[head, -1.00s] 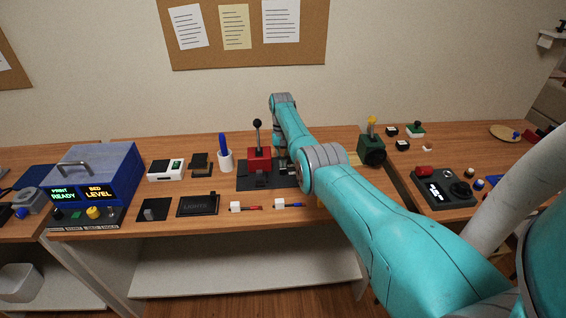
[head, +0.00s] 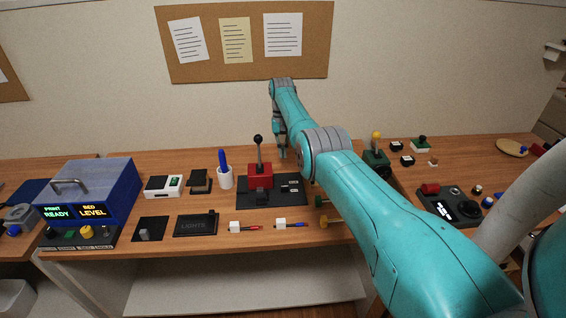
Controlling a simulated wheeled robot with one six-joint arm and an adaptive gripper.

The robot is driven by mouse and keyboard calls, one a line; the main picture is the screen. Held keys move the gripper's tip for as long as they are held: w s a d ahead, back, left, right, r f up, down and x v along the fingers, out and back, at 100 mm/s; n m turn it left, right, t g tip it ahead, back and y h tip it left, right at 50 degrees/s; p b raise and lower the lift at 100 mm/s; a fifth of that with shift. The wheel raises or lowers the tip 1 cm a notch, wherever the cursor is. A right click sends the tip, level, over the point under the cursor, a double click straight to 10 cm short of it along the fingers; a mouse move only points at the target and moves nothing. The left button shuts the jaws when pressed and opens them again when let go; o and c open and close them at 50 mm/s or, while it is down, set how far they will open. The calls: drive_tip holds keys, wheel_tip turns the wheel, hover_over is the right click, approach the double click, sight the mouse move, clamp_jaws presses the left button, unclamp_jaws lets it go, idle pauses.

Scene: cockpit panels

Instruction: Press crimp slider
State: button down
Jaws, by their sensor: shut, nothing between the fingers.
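A red block with a black ball-topped lever (head: 259,155) stands on a dark base plate (head: 258,198) near the middle of the bench. Small light and dark parts (head: 291,186) sit on the plate's right side; I cannot tell which part is the crimp slider. My gripper (head: 282,153) points down just behind and right of the red block, apart from those small parts. It is shut and holds nothing. My teal arm covers the bench to the right of the plate.
Two white connectors with red and blue leads (head: 236,227) lie in front. A blue device with lit displays (head: 90,190) is at left. A black LIGHTS panel (head: 195,224) lies nearby.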

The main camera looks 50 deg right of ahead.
drive_tip(key=shift+v, duration=0.75)
drive_tip(key=shift+w, duration=0.15)
